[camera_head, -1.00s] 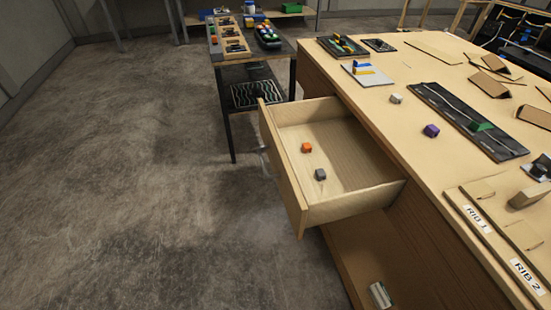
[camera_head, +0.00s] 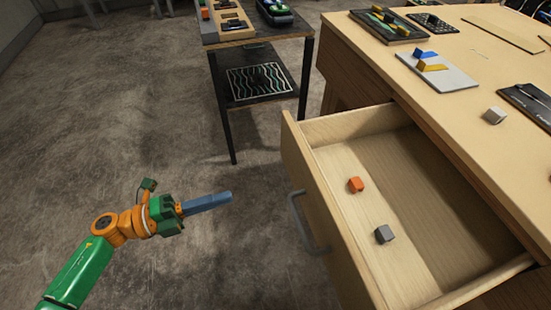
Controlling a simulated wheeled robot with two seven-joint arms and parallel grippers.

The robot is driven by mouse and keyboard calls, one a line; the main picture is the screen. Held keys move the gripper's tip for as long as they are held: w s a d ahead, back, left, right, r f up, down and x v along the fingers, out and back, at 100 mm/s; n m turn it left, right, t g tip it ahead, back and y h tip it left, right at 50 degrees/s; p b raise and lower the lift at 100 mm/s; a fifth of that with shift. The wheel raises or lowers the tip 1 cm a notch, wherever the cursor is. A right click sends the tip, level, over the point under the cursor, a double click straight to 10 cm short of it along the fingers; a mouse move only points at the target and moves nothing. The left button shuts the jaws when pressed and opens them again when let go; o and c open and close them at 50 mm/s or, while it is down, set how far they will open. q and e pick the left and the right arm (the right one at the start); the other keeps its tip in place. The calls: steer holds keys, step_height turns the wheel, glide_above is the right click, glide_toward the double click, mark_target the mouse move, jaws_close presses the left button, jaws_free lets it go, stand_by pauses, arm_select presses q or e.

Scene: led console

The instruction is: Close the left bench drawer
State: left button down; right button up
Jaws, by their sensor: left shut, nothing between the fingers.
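The left bench drawer (camera_head: 335,215) stands pulled out of the wooden bench (camera_head: 440,120), with its front facing left. A grey bar handle (camera_head: 303,225) is on the drawer front. An orange block (camera_head: 355,185) and a grey block (camera_head: 384,234) lie inside the drawer. My left gripper (camera_head: 226,197) comes in from the lower left on a green and orange arm. Its blue-grey fingers are together, with nothing between them. They point right toward the drawer front and are apart from it, left of the handle. My right gripper is not in view.
A dark side table (camera_head: 234,85) with trays on top and a patterned panel on its lower shelf stands behind the drawer. Parts and a pale grey cube (camera_head: 494,115) lie on the bench top. The concrete floor (camera_head: 130,150) at left is clear.

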arm_select(q)
steer(key=m+p, duration=0.1)
steer(key=p, duration=0.1)
glide_toward(302, 184)
steer(key=shift+g, duration=0.3)
steer(key=x, duration=0.3)
steer(key=p+x, duration=0.1)
steer(key=x, duration=0.1)
steer(key=shift+w+d+r, duration=0.2)
steer(key=shift+w+d, duration=0.05)
steer(key=shift+d, duration=0.05)
steer(key=shift+w+d+f+p, duration=0.1)
steer(key=shift+w+d+p, duration=0.15)
steer(key=shift+d, duration=0.3)
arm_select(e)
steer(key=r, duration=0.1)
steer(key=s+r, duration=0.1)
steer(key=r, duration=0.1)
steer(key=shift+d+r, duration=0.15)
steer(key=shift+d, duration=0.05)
